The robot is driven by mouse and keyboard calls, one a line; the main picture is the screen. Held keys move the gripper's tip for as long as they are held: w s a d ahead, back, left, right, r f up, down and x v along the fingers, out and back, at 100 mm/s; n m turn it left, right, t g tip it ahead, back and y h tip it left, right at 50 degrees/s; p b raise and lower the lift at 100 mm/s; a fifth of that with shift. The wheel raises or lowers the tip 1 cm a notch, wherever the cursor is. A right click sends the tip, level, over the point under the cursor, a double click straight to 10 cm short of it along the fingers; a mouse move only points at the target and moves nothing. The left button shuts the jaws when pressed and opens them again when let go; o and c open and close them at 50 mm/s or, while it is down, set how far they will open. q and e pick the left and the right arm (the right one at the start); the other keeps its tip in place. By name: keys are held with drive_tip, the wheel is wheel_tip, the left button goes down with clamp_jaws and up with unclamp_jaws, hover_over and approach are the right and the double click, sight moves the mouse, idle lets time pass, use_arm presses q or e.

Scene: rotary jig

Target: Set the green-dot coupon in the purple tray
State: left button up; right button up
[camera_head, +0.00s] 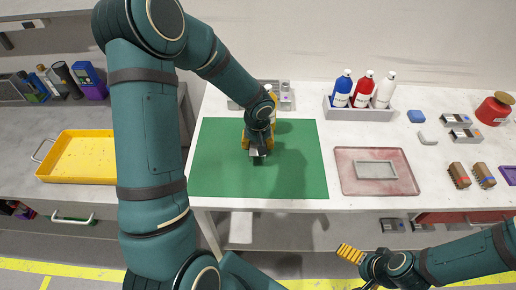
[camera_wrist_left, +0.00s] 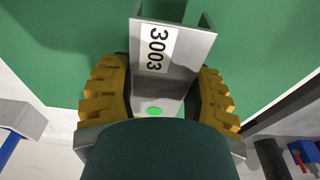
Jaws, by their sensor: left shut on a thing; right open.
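My left gripper (camera_head: 258,140) is over the green mat, shut on a grey metal coupon. In the left wrist view this channel-shaped coupon (camera_wrist_left: 175,80) sits between the yellow fingers, with a white label reading 3003 and a green dot (camera_wrist_left: 154,111). In the head view only a small part of the coupon (camera_head: 259,158) shows below the fingers. A purple tray (camera_head: 508,174) is at the far right of the white table, cut off by the picture edge. My right gripper (camera_head: 350,254) is open and empty, in front of the table's front edge.
The green mat (camera_head: 215,170) lies under my left gripper. To its right are a reddish mat (camera_head: 347,184) with a grey tray (camera_head: 376,163), and two brushes (camera_head: 459,175). Behind stand bottles in a grey rack (camera_head: 345,114) and a red container (camera_head: 493,110). A yellow tray (camera_head: 75,177) is left.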

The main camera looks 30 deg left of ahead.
use_arm(q)
wheel_tip(320, 180, down, 2)
drive_tip(key=shift+f, duration=0.1)
drive_tip(key=shift+b, duration=0.3)
drive_tip(key=o, duration=1.2)
drive_tip(key=shift+f, duration=0.1)
drive_tip(key=shift+o, duration=0.2)
